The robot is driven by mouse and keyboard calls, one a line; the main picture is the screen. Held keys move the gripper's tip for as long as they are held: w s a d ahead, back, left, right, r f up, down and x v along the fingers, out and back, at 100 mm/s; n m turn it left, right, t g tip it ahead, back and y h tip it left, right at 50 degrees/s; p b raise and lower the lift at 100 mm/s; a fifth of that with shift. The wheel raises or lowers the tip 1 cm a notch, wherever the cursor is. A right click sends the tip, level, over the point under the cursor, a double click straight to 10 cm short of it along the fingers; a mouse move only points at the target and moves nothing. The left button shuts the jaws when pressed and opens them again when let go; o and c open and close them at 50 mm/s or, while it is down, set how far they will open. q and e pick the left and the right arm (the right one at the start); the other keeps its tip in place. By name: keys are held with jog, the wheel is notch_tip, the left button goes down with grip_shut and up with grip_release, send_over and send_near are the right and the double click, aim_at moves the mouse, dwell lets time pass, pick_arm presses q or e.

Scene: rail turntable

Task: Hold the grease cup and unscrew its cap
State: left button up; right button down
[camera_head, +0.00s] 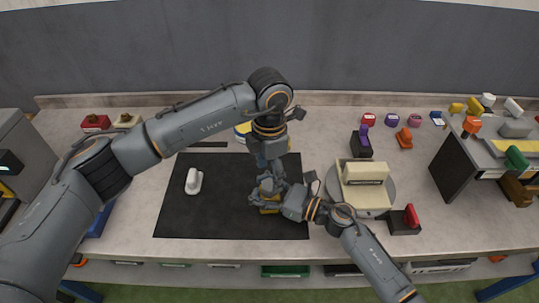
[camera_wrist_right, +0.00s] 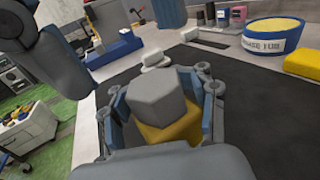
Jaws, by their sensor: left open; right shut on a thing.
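The grease cup has a yellow body (camera_wrist_right: 182,130) and a grey hexagonal cap (camera_wrist_right: 158,97) on top. In the head view only part of the yellow body (camera_head: 270,208) shows, at the mat's front right. My right gripper (camera_head: 275,198) is shut on the cup; in the right wrist view its blue-padded fingers (camera_wrist_right: 164,112) flank the yellow body, with the cap between them. The cap sits on the body; its thread is hidden. My left gripper (camera_head: 269,172) is open, pointing down just behind and above the cup. Its fingertips partly merge with the right gripper in the picture.
A black mat (camera_head: 222,213) covers the middle of the bench. A white piece (camera_head: 193,182) lies on its left part. A labelled grease tub (camera_wrist_right: 272,38) stands behind. A round turntable (camera_head: 388,188) with a beige block is at right, beside a red-handled dark block (camera_head: 405,222).

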aim_at(269, 186)
pick_arm(q)
jog(key=shift+f, duration=1.9)
jog(key=c, duration=1.3)
jog(key=n, duration=0.6)
jog(key=shift+s+f, duration=0.1)
jog(key=shift+n, duration=0.8)
jog(key=shift+c, duration=0.4)
jog(key=n, duration=0.4)
grip_shut()
jog(key=shift+s, duration=0.1)
